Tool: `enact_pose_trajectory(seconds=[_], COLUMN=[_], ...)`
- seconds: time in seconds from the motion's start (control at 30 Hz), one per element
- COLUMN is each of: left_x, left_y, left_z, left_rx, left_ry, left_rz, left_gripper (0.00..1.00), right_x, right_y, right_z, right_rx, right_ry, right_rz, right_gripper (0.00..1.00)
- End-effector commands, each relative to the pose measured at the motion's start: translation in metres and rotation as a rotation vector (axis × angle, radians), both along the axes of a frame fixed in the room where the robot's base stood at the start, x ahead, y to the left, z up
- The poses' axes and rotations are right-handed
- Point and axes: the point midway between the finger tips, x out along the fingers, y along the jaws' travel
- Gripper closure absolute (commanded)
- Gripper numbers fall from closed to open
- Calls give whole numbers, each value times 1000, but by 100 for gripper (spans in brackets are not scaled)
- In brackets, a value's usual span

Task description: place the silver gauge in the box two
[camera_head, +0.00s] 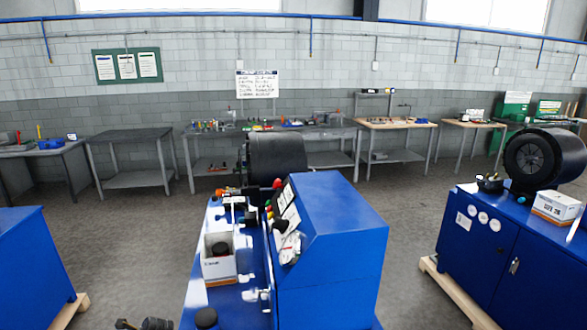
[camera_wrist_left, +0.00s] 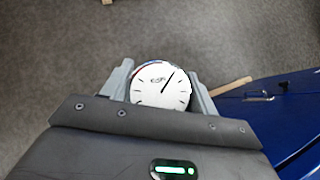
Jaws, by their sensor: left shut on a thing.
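The silver gauge (camera_wrist_left: 161,90) has a round white dial with a dark needle and a silver rim. In the left wrist view, it sits between the two grey fingers of my left gripper (camera_wrist_left: 161,86), which is shut on it. The floor lies below it. An open white box (camera_head: 219,268) with a dark round thing inside stands on the blue machine at the centre of the head view. Another white box (camera_head: 557,206) stands on the right machine. I cannot read for certain which box is two. My right gripper is not in view.
The centre blue machine (camera_head: 330,235) has a tall sloped housing beside the box. A black round thing (camera_head: 205,318) is near its front edge. A blue cabinet (camera_head: 28,265) stands at left. Bare floor (camera_head: 130,240) lies between them. Workbenches (camera_head: 130,134) line the back wall.

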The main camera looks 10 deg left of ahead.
Motion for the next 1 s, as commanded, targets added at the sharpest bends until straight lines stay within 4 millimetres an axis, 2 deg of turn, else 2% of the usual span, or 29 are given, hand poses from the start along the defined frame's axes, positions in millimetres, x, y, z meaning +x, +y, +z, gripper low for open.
enact_pose_trajectory(seconds=[0.13, 0.3, 0.53, 0.8, 1.0], left_x=[-38, -81, -107, -121, -89], left_y=[-16, -41, -65, -78, -80], left_z=[-8, -4, 4, 12, 38], left_rx=[1, 4, 1, 1, -1], left_ry=[2, 3, 1, 1, -6], left_rz=[6, 5, 1, -6, -102], left_gripper=[73, 73, 73, 73, 73], right_x=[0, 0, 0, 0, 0], right_y=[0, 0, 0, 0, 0], right_z=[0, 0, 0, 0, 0], right_rx=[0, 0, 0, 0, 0], right_ry=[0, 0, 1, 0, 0], right_rz=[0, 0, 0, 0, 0], right_gripper=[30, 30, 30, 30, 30])
